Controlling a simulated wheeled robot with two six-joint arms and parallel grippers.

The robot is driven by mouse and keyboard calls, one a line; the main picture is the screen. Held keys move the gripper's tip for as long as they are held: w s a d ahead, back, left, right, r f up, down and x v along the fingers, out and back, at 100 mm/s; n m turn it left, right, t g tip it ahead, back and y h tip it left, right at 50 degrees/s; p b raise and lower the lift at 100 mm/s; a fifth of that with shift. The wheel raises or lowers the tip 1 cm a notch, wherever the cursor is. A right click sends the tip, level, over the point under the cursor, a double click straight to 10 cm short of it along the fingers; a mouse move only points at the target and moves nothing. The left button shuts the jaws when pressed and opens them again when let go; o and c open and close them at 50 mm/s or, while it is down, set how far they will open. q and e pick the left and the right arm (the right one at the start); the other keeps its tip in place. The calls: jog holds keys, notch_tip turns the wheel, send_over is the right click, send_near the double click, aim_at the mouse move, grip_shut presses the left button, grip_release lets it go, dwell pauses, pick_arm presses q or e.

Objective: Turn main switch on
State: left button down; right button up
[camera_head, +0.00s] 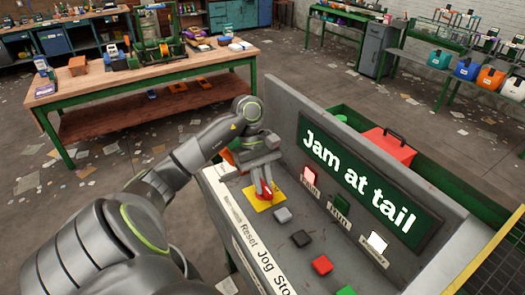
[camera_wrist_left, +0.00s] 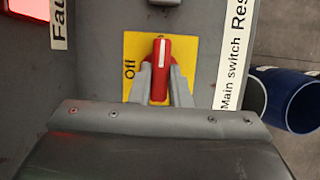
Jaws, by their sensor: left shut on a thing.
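The main switch is a red rotary handle (camera_wrist_left: 160,68) with a white stripe, on a yellow plate (camera_wrist_left: 132,45) marked "Off" at its left in the left wrist view. The stripe points up in that view. In the head view the yellow plate (camera_head: 257,203) lies at the far end of the sloped console. My left gripper (camera_head: 264,190) reaches down over the plate. Its fingers are closed around the red handle, one on each side, as the left wrist view shows (camera_wrist_left: 160,85). Any other plate marking is hidden. My right gripper is out of view.
Grey (camera_head: 281,215), black (camera_head: 301,238), red (camera_head: 322,265) and green buttons line the console near the switch. The upright panel's screen (camera_head: 365,175) reads "Jam at tail"; its red lamp (camera_head: 309,176) and white lamp (camera_head: 376,242) are lit. A wooden workbench (camera_head: 150,75) stands behind.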

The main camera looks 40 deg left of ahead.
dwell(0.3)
pick_arm(q)
jog(key=c, duration=1.4)
grip_release()
jog(key=shift+o, duration=0.2)
jog(key=shift+r, duration=0.1)
